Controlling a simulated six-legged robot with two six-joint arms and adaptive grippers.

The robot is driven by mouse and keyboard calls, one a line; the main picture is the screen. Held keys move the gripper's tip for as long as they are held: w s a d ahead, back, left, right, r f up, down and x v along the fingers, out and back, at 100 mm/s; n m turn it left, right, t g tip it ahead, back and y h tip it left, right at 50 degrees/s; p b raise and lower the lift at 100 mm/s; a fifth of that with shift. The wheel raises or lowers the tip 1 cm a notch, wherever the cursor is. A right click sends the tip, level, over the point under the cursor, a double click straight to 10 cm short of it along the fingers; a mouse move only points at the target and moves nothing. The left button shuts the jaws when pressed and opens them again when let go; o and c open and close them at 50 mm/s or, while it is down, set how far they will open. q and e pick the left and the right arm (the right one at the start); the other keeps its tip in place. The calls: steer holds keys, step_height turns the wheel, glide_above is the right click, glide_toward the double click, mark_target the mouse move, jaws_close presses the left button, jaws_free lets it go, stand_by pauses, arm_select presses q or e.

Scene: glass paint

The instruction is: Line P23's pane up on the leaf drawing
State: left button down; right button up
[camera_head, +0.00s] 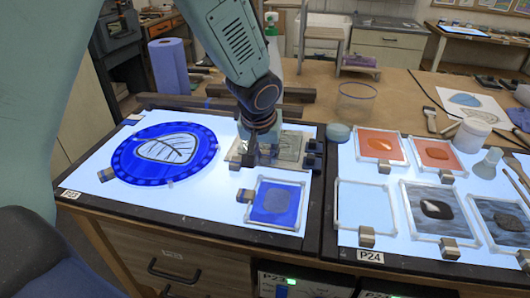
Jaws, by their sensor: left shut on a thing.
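A blue round pane (196,162) lies on the left lit board, with a white leaf drawing (166,148) showing within it, a little left of its own middle. A greyish see-through pane (290,146) lies to its right, with faint lines on or under it. My left gripper (248,155) points down at this see-through pane's left part. It is shut and seems to hold the pane; its fingertips are dark and the contact is partly hidden. My right gripper is not in view.
A small framed blue pane (275,204) lies at the left board's front right. The right board holds several framed panes (366,206), pots (471,134) and a P24 label. A blue paper roll (170,66) stands behind.

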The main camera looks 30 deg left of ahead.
arm_select(q)
steer(key=shift+f, duration=0.2)
stand_by(0.3)
steer(key=c, duration=1.1)
jaws_free()
steer(key=shift+o, duration=0.2)
steer(key=v, duration=1.2)
